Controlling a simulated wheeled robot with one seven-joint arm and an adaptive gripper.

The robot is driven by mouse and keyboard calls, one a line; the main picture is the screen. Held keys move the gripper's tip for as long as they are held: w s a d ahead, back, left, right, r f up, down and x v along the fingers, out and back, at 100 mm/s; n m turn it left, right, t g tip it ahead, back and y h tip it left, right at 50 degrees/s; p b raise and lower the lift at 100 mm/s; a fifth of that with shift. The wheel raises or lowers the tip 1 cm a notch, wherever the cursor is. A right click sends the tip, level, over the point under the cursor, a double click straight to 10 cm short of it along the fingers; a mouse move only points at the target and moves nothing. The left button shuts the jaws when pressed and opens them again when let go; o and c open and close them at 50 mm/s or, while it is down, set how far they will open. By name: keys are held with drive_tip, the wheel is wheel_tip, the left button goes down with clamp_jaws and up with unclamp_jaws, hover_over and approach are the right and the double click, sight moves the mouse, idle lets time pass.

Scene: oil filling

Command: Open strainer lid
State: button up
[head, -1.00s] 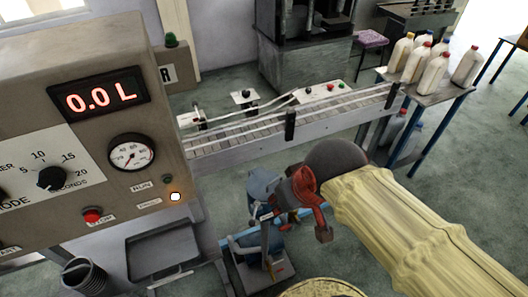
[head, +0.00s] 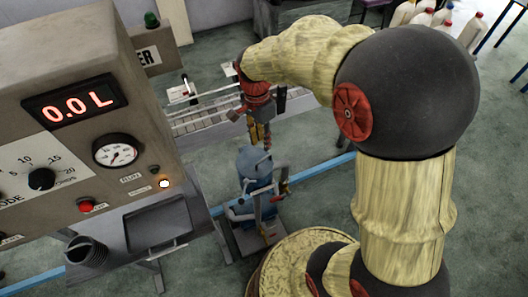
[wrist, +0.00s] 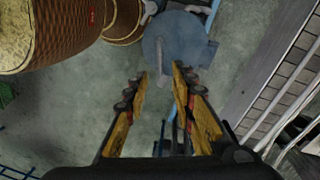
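The strainer is a blue-grey vessel (head: 257,166) on a low stand on the floor, right of the filling machine. Its round lid (wrist: 176,38) shows at the top centre of the wrist view, with a grey bar-like part across it. The lid looks closed, though its edge is partly out of frame. My gripper (head: 262,136) points down just above the strainer in the head view. In the wrist view my gripper (wrist: 160,78) has its two yellow fingers apart with nothing between them. The fingertips are near the lid's lower edge; I cannot tell whether they touch it.
The filling machine (head: 75,150) reads 0.0 L and stands at left. A conveyor (head: 205,122) runs behind the strainer. Bottles (head: 470,32) stand at the upper right.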

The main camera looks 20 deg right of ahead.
drive_tip(key=b, duration=0.1)
hover_over(263, 154)
drive_tip(key=s+a, duration=0.2)
drive_tip(key=s, duration=0.2)
drive_tip(key=f, duration=0.7)
drive_tip(key=shift+w+d+f, duration=0.1)
drive_tip(key=shift+d+f, duration=0.15)
drive_tip(key=shift+f, duration=0.05)
drive_tip(key=c, duration=0.3)
clamp_jaws()
